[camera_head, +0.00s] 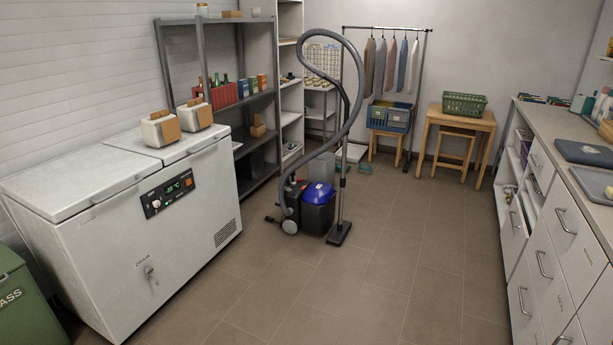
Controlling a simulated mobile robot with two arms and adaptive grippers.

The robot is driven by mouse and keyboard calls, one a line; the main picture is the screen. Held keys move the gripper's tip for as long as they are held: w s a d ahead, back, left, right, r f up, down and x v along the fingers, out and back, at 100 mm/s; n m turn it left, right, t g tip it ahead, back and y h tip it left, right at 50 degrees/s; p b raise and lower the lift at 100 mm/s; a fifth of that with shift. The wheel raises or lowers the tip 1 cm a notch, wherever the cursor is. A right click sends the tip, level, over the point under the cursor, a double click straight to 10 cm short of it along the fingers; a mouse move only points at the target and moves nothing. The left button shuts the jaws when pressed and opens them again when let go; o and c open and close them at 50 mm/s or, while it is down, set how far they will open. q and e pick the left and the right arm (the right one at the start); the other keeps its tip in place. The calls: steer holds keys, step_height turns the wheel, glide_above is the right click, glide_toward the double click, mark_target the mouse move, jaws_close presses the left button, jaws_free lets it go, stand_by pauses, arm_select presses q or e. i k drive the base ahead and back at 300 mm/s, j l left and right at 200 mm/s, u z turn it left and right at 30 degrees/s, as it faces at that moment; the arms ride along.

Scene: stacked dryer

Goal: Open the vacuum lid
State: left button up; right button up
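The vacuum (318,212) stands upright on the tiled floor near the middle of the room. It has a dark body with red parts and a grey wheel at its left. Its blue domed lid (318,193) sits on top and looks closed. A grey hose (352,95) loops high above it, and a wand with a floor head (339,233) stands at its right side. Neither of my grippers shows in the head view.
A white chest freezer (150,225) with two toasters stands at left, beside a grey shelf (235,105). A drawer counter (560,220) lines the right. A wooden table (462,118) and clothes rack (420,90) stand at the back. The floor (400,270) before the vacuum is clear.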

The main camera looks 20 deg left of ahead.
mark_target(319, 193)
steer(key=i+j, duration=0.4)
steer(key=i+j+u, duration=0.15)
steer(key=i+j, duration=0.25)
steer(key=i, duration=0.25)
steer(key=i+j, duration=0.3)
steer(key=i, duration=0.25)
steer(key=i+j+u, duration=0.1)
steer(key=i+j, duration=0.25)
steer(key=i, duration=0.15)
steer(key=i+u, duration=0.2)
steer(key=j+u, duration=0.1)
steer(key=u, duration=1.05)
steer(key=z, duration=1.45)
steer(key=i+l+u, duration=0.1)
steer(key=i+l, duration=0.55)
steer(key=i, duration=0.2)
steer(key=i+l+u, duration=0.15)
steer(key=i+l, duration=0.55)
steer(key=i, duration=0.15)
